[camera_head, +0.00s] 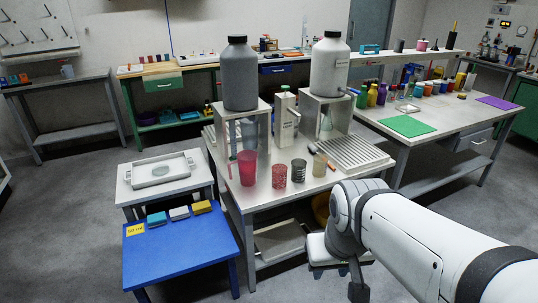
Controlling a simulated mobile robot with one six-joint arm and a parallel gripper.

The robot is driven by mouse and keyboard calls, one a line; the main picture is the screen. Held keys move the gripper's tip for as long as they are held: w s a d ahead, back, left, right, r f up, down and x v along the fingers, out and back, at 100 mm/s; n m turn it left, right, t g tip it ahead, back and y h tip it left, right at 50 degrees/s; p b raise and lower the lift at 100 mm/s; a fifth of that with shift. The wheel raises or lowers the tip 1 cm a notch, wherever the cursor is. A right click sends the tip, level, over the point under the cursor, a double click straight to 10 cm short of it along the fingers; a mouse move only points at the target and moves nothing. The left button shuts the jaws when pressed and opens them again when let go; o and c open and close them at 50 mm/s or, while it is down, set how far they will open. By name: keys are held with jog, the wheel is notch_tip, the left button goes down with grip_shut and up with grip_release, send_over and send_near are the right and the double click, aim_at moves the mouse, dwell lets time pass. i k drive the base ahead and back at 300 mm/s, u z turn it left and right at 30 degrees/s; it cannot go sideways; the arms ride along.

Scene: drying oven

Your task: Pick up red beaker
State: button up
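The red beaker (247,168) stands upright near the left front edge of the grey table (262,202). It is pinkish red and looks see-through. My arm comes in from the lower right.
A reddish patterned cup (279,177) and a dark patterned cup (299,171) stand right of the beaker. Behind are a dark grey bottle (240,75) and a white bottle (329,68) on stands. A ribbed rack (352,154) lies right. A blue table (180,250) stands front left.

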aim_at(279, 170)
jog(key=z, duration=0.05)
jog(key=i, duration=0.95)
jog(key=u, duration=0.1)
